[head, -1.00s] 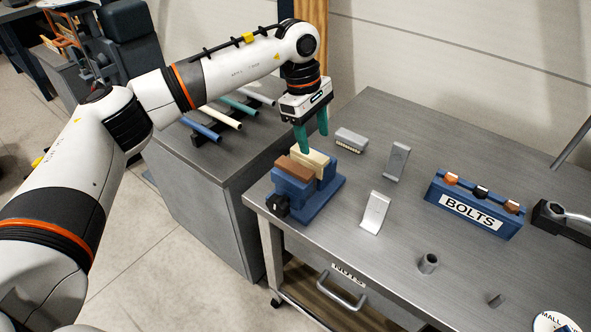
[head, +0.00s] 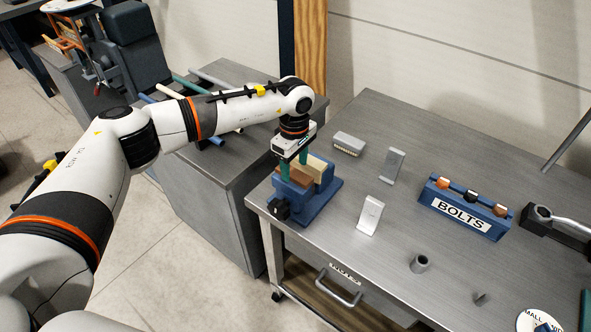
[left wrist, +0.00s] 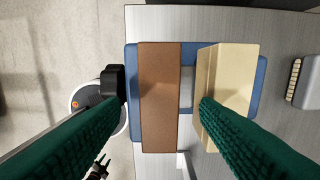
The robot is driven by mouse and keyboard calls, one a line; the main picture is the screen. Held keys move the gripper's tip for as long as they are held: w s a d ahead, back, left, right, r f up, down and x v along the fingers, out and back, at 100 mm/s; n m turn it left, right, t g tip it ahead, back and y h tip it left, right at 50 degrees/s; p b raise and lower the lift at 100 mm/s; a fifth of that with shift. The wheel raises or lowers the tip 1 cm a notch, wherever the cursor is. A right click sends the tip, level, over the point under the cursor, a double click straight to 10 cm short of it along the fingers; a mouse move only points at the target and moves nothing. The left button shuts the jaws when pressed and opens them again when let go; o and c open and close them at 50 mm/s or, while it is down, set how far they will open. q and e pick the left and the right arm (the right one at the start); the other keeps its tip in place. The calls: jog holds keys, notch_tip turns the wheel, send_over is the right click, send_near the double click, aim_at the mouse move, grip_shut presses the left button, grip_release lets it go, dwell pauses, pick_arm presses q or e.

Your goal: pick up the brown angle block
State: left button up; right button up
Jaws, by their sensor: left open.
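The brown angle block (head: 287,184) sits on the blue vise-like fixture (head: 322,196), beside a cream angle block (head: 319,166). My left gripper (head: 293,166) is open and low over the brown block. In the left wrist view the brown block (left wrist: 160,97) lies between the two green fingers of my left gripper (left wrist: 160,101). The left finger is by its left edge. The right finger overlaps the near left part of the cream block (left wrist: 235,75). Whether the fingers touch either block cannot be told. My right gripper is not recognisable in view.
Coloured rods lie on the cabinet to the left.

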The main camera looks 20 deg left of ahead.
pick_arm(q)
jog(key=shift+f, duration=0.6)
jog(key=c, duration=1.1)
